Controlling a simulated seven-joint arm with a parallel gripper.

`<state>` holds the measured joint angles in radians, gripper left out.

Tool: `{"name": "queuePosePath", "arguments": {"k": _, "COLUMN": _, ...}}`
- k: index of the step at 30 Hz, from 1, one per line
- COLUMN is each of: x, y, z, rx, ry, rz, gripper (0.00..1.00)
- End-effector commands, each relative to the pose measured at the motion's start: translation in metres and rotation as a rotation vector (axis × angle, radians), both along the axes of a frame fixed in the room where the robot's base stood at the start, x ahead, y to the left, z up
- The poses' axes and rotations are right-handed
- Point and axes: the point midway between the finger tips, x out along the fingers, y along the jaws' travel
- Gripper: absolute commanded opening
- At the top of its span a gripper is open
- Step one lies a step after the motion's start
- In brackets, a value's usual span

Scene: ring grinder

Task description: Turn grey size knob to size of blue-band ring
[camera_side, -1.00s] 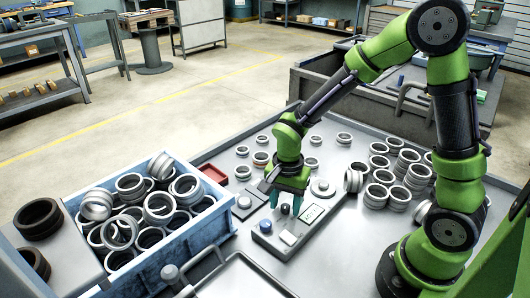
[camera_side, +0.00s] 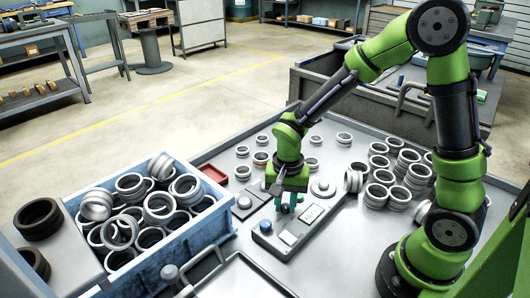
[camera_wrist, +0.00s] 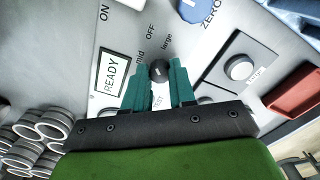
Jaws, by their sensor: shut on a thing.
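The dark grey knob (camera_wrist: 160,70) stands on the control panel (camera_side: 288,244), with "mid", "OFF", "large" and "TEST" printed around it. Its pointer direction is too small to tell. My gripper (camera_wrist: 158,80) has its teal fingers on both sides of the knob, shut on it. In the side view my gripper (camera_side: 291,204) is low over the panel, and its fingers mostly hide the knob. No blue band can be made out on the rings (camera_side: 313,164) standing on the table.
A blue button (camera_wrist: 192,8) marked "ZERO" and a "READY" display (camera_wrist: 112,75) are near the knob. A red tray (camera_side: 214,174) lies behind the panel. A blue crate of rings (camera_side: 218,222) stands left; more loose rings (camera_side: 384,177) are at right.

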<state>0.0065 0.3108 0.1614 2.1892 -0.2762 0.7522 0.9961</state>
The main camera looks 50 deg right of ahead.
Motion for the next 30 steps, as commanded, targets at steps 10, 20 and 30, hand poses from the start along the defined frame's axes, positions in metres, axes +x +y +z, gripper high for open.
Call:
{"name": "queuePosePath", "arguments": {"k": 10, "x": 0.0002, "y": -0.0005, "z": 0.0009, "rx": 0.0, "ry": -0.001, "rz": 0.328, "gripper": 0.0}}
{"name": "queuePosePath", "arguments": {"k": 20, "x": 0.0003, "y": -0.001, "z": 0.001, "rx": -0.001, "ry": -0.002, "rz": 0.641, "gripper": 0.0}}
{"name": "queuePosePath", "arguments": {"k": 30, "x": 0.0004, "y": -0.0009, "z": 0.0011, "rx": -0.001, "ry": -0.001, "rz": 0.965, "gripper": 0.0}}
